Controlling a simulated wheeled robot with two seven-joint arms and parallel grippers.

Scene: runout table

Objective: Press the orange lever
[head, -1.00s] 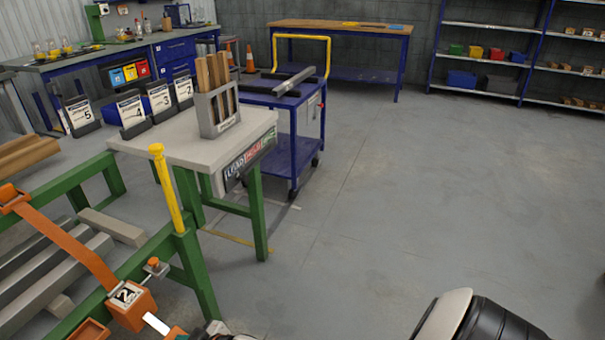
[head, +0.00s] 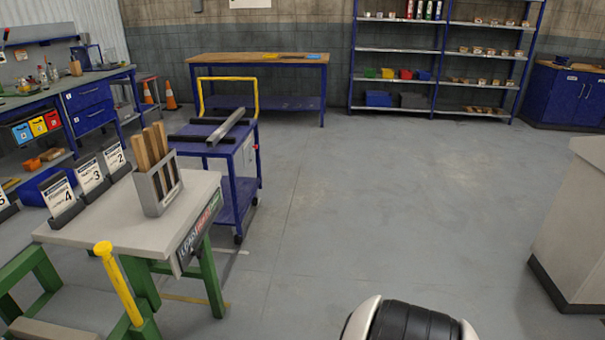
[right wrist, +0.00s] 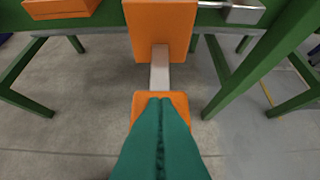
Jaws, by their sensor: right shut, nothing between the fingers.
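The orange lever (right wrist: 183,104) shows in the right wrist view as an orange pad at the end of a short grey bar (right wrist: 160,68). The bar comes out of an orange block (right wrist: 160,30) on a green frame. My right gripper (right wrist: 160,101) is shut and empty, its green fingers lying over the pad in the picture and hiding its middle and near part. I cannot tell whether the tips touch it. The head view does not show the lever or either gripper.
Green legs (right wrist: 225,80) stand on both sides of the block. In the head view a white-topped table (head: 110,222) with a yellow post (head: 118,285) beside it is at left. A blue cart (head: 235,190) stands behind. The floor at centre is clear; a pale cabinet (head: 575,225) is at right.

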